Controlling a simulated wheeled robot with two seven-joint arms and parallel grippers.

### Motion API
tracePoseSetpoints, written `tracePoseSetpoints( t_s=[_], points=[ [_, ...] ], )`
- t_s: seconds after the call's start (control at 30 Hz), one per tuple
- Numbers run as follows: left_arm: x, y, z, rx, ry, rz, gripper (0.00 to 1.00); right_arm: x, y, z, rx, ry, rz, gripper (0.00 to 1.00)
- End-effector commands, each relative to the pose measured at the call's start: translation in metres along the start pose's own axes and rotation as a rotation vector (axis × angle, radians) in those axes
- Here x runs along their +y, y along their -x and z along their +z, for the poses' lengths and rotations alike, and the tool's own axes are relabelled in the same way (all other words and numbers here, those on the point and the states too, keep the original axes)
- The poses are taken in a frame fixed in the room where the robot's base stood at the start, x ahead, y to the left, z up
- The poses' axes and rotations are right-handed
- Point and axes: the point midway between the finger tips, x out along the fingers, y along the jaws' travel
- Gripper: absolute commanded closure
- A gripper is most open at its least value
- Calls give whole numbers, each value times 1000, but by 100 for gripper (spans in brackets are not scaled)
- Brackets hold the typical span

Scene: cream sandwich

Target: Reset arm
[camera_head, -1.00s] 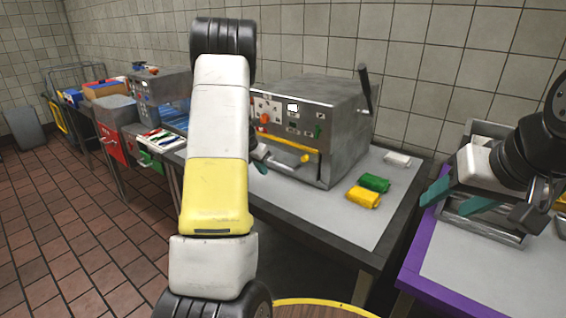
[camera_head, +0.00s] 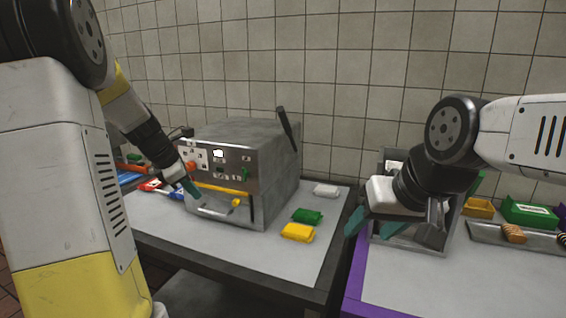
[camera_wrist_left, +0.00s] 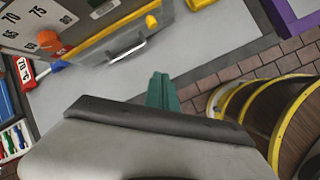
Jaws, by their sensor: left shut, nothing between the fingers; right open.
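My left gripper (camera_head: 192,187) is in front of the metal oven-like machine (camera_head: 222,150) in the head view, near its lower front handle. Its teal fingers are closed together with nothing between them, and they also show in the left wrist view (camera_wrist_left: 162,92). My right gripper (camera_head: 372,226) hangs at the right, over the front of the metal rack (camera_head: 438,250). Its teal fingers are spread apart and empty. The machine's front handle (camera_wrist_left: 128,50) is apart from the left fingers in the left wrist view.
Green (camera_head: 307,215), yellow (camera_head: 297,232) and white (camera_head: 326,190) packets lie on the grey table (camera_head: 250,262) right of the machine. A purple-edged table (camera_head: 440,285) stands at the right. A yellow-hooped barrel (camera_wrist_left: 262,105) stands below in the left wrist view.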

Motion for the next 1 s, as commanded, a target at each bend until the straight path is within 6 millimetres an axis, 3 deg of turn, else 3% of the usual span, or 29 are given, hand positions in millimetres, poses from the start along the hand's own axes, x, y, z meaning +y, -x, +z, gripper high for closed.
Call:
tracePoseSetpoints(
  t_s=[0.03,0.2,0.4,0.5,0.7,1.0],
  points=[
    [-22,21,15,-24,-164,3,100,0,0,0,0,0,0,47],
    [-99,71,45,-52,-783,16,100,0,0,0,0,0,0,47],
    [-187,112,50,-11,-1506,55,100,0,0,0,0,0,0,47],
    [-218,122,43,35,-1797,66,100,0,0,0,0,0,0,47],
    [-250,129,32,107,-2120,63,100,0,0,0,0,0,0,47],
    [-254,129,30,118,-2166,59,100,0,0,0,0,0,0,47]
  ],
)
